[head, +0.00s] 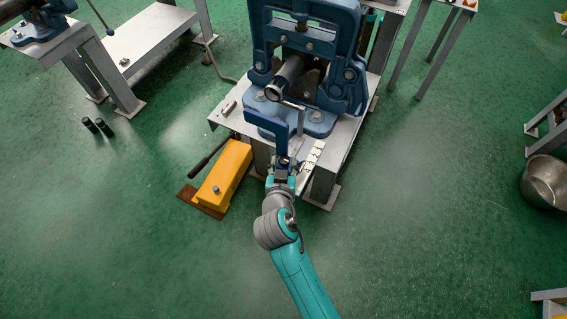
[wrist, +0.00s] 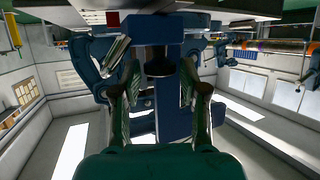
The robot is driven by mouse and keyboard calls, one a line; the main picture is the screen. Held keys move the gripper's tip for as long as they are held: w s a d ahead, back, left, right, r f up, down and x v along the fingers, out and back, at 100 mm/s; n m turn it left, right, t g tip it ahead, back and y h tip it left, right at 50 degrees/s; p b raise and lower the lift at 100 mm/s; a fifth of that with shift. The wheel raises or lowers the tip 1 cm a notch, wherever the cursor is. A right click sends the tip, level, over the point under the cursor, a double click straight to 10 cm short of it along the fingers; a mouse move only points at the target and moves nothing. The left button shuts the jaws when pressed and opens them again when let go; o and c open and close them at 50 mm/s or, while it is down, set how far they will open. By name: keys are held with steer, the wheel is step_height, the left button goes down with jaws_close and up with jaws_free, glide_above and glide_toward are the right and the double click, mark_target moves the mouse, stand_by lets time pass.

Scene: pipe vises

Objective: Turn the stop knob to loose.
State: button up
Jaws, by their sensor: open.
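The blue pipe vise (head: 308,30) stands on a pale metal bench and has a dark pipe (head: 287,78) in it. A blue angled stop arm (head: 263,121) reaches forward from it. My gripper (head: 284,167) is at the front end of this arm, close to a small dark round knob. In the wrist view my gripper (wrist: 160,70) is open, with one finger on each side of a dark cylindrical knob (wrist: 159,62) on a blue block (wrist: 153,30). I cannot tell whether the fingers touch the knob. The knob's setting cannot be read.
A yellow pump unit (head: 223,176) with a dark lever stands on the floor left of my gripper. A pale strip with dark marks (head: 312,157) lies just right of it. A metal pot (head: 543,182) is at far right. The green floor in front is clear.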

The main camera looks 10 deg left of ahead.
jaws_close()
steer(key=shift+d+n+y, duration=0.15)
steer(key=shift+n+y, duration=0.15)
steer(key=shift+w+d+n+g+y, duration=0.1)
steer(key=shift+d+n+g+y, duration=0.05)
steer(key=shift+n+y, duration=0.6)
steer(key=shift+d+n+g+y, duration=0.1)
steer(key=shift+n+g+y, duration=0.05)
steer(key=shift+n+y, duration=0.6)
steer(key=shift+w+d+n+g+y, duration=0.1)
steer(key=shift+d+n+g+y, duration=0.1)
steer(key=shift+n+g+y, duration=1.2)
steer(key=shift+n+y, duration=0.5)
steer(key=shift+y, duration=0.2)
jaws_free()
